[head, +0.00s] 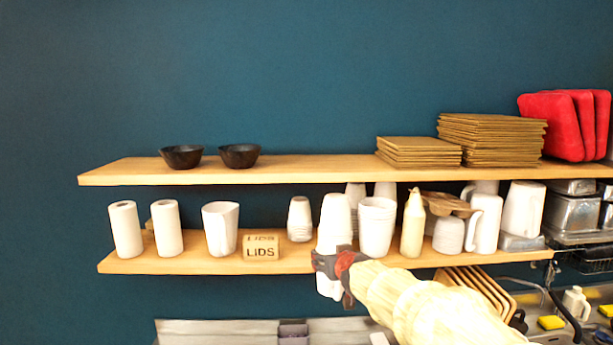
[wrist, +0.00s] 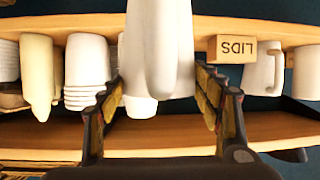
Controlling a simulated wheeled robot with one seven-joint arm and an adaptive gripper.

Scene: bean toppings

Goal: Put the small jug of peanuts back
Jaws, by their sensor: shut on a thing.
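A white jug (head: 335,222) is held by my gripper (head: 333,265) in front of the lower shelf, and its lower part shows below the jaws. In the wrist view the white jug (wrist: 158,45) fills the middle, with a raised ridge, perhaps its handle, facing the camera. The fingers of my gripper (wrist: 160,98) stand on both sides of it. What is inside the jug cannot be seen. Another white jug-like vessel (head: 220,229) stands on the lower shelf left of the held one.
The lower shelf (head: 180,261) holds a LIDS box (head: 260,247), stacked cups (head: 299,218), a large cup stack (head: 376,227), a cream bottle (head: 412,224) and white jugs (head: 486,222). The upper shelf (head: 310,168) hangs close above. Some room shows between the LIDS box and the held jug.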

